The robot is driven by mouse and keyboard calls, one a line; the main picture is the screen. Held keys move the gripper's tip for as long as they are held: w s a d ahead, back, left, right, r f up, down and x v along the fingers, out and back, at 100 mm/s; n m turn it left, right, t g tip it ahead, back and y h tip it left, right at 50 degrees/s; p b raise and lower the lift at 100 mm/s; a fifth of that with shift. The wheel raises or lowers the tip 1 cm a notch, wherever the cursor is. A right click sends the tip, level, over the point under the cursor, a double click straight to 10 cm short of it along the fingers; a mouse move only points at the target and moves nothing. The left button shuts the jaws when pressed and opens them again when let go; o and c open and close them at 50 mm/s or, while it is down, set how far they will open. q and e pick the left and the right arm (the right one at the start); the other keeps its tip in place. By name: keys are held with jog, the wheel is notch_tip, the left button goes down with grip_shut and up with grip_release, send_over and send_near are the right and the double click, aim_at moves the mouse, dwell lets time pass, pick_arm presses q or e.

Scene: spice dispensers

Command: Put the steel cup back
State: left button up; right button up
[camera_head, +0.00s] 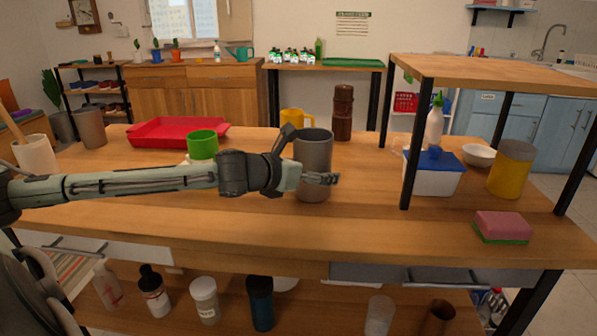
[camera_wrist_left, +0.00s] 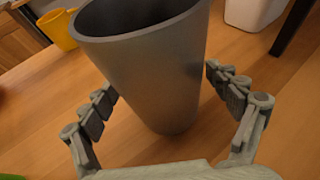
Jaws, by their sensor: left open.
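A grey steel cup (camera_head: 314,150) stands upright on the wooden table, near its middle. In the left wrist view the cup (camera_wrist_left: 155,75) fills the centre, its base on the wood. My left gripper (camera_head: 313,165) is open at the cup, one finger on each side of it. In the left wrist view both fingers flank the cup with visible gaps near their bases; whether the tips touch it I cannot tell. My right gripper is not in view.
A yellow mug (camera_head: 293,120) and a brown grinder (camera_head: 343,112) stand behind the cup. A green cup (camera_head: 202,145) and a red tray (camera_head: 170,132) are to the left. A raised shelf (camera_head: 480,72) covers the table's right side. The table's front strip is mostly clear.

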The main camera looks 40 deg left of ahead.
pick_arm(q)
jog(key=shift+s+a, duration=0.15)
jog(key=shift+s, duration=0.2)
jog(key=shift+s+r, duration=0.2)
jog(key=shift+s, duration=0.15)
jog(key=v, duration=0.2)
jog(key=shift+s+d+r, duration=0.15)
jog(key=shift+d+r, duration=0.1)
jog(key=shift+r, duration=0.05)
jog(key=v, duration=0.7)
jog(key=shift+s, duration=0.45)
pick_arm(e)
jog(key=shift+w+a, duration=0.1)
